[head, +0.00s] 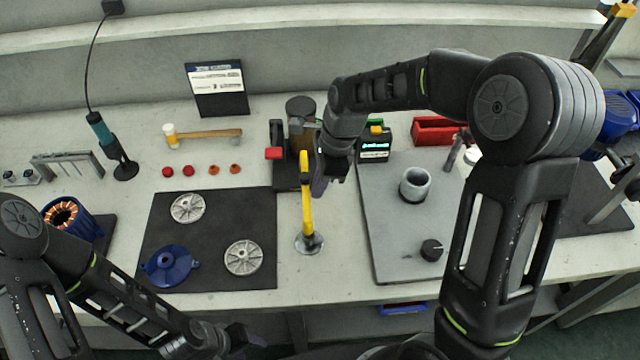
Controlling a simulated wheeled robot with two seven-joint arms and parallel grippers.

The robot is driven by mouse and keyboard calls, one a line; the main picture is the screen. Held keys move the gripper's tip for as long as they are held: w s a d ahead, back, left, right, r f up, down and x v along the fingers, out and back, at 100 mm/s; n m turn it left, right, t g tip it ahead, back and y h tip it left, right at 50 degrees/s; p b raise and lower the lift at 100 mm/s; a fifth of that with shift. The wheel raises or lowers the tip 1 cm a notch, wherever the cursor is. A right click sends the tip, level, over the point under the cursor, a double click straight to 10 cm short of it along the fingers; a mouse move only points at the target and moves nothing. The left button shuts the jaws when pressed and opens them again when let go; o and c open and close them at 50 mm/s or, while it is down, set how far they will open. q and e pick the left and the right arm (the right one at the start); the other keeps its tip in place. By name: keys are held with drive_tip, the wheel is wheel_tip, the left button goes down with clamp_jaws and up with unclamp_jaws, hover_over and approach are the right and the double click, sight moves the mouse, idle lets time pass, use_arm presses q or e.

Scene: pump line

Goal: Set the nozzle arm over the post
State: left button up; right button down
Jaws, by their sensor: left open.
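A yellow upright piece (307,210) with a dark band stands on a round silver base (309,243) on the bench, between the black mat and the grey plate. I cannot tell which part of it is the nozzle arm and which the post. My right gripper (322,180) points down at its upper part, just to its right. Whether the fingers touch it or are closed is hidden by the dark wrist. My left gripper (242,342) is open and low at the front edge of the bench, apart from the yellow piece.
A black mat (220,212) holds a blue flanged part (170,265) and two silver discs. A grey plate (385,262) bears a grey cup (415,184) and a black knob (431,250). A dark device with a brown cylinder (300,110) stands behind the yellow piece.

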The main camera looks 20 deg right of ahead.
drive_tip(key=shift+a, duration=0.2)
drive_tip(key=s+d+r, duration=0.1)
drive_tip(key=d+r, duration=0.5)
drive_tip(key=r, duration=0.3)
drive_tip(key=shift+s+d+r+b, duration=0.3)
drive_tip(key=shift+r+b, duration=0.05)
drive_tip(key=shift+r, duration=0.05)
